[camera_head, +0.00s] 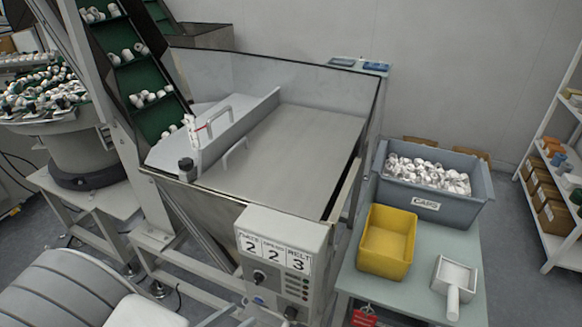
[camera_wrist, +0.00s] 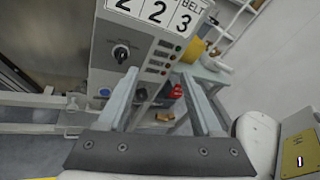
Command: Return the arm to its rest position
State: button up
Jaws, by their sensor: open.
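My gripper (camera_wrist: 160,78) shows in the wrist view, its two long grey fingers apart with nothing between them. The control box (camera_wrist: 140,52) with its knob and buttons is beyond the fingers, apart from them as far as I can tell. In the head view my gripper is not visible; white rounded parts of my own body fill the lower left corner. The same control box (camera_head: 284,262) stands there at the front of the large metal hopper (camera_head: 305,160), with a panel reading 2, 2, 3.
A green table (camera_head: 405,297) at the right bears a grey bin of white caps (camera_head: 433,200), an empty yellow bin (camera_head: 387,243) and a white scoop (camera_head: 453,280). A conveyor (camera_head: 135,75) and bowl feeder (camera_head: 75,150) are at left. Shelving (camera_head: 555,150) stands far right, with clear floor before it.

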jog(key=w+d+r+m+g+y+p, duration=0.1)
jog(key=w+d+r+m+g+y, duration=0.2)
jog(key=d+r+m+g, duration=1.05)
jog(key=s+d+r+m+t+y+p, duration=0.1)
jog(key=s+d+r+m+t+y, duration=0.1)
jog(key=d+r+m, duration=0.4)
jog(key=s+d+r+m+t+y+p, duration=0.1)
jog(key=s+d+r+m+t+y, duration=0.2)
jog(key=r+m, duration=0.6)
jog(key=shift+d+m+t+y, duration=1.15)
jog(key=shift+d+m+y, duration=0.25)
jog(key=shift+d+m, duration=0.25)
jog(key=shift+s, duration=0.1)
